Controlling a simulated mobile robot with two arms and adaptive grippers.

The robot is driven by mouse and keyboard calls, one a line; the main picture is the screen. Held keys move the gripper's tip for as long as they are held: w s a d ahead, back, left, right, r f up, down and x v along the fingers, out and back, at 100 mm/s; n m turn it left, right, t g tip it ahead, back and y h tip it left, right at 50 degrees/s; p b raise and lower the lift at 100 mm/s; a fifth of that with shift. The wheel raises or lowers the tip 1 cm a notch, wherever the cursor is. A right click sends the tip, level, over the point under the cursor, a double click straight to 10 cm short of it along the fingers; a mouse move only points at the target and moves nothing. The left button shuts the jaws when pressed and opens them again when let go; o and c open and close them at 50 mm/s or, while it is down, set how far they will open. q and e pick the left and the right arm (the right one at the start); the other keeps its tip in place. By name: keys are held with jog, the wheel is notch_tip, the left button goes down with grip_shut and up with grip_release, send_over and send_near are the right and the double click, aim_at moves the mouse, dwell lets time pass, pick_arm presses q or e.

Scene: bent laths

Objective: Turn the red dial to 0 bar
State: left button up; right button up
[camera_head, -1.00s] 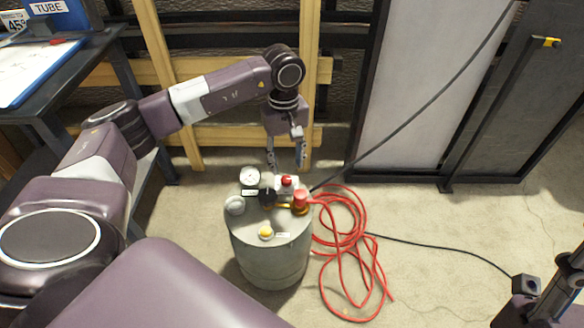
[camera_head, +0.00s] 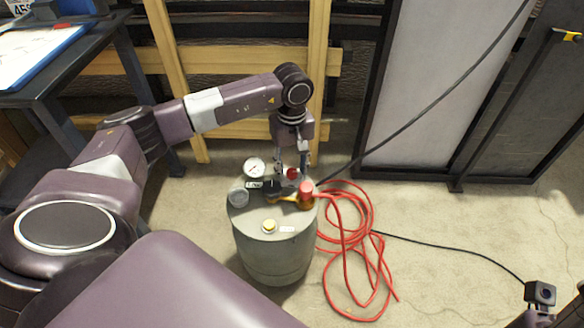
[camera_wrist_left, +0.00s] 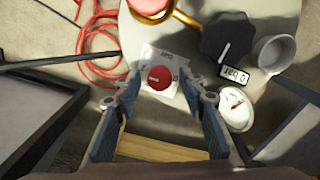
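The red dial (camera_head: 292,173) sits on top of a grey drum (camera_head: 275,250). In the left wrist view the red dial (camera_wrist_left: 159,78) is round, with a small white mark on its left part, on a white plate (camera_wrist_left: 160,57) with small print. My left gripper (camera_head: 292,166) is open and points down over the dial. In the wrist view its two fingers (camera_wrist_left: 159,90) stand left and right of the dial, apart from it; their height above the plate is hard to tell. Dark parts of my right arm show at the lower right corner; its fingers cannot be made out.
Beside the dial are a white gauge (camera_wrist_left: 235,108), a black knob (camera_wrist_left: 228,40), a grey cap (camera_wrist_left: 273,53) and a brass fitting with a red top (camera_head: 305,190). A red hose (camera_head: 350,235) lies coiled on the floor.

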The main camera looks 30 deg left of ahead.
pick_arm(q)
grip_shut()
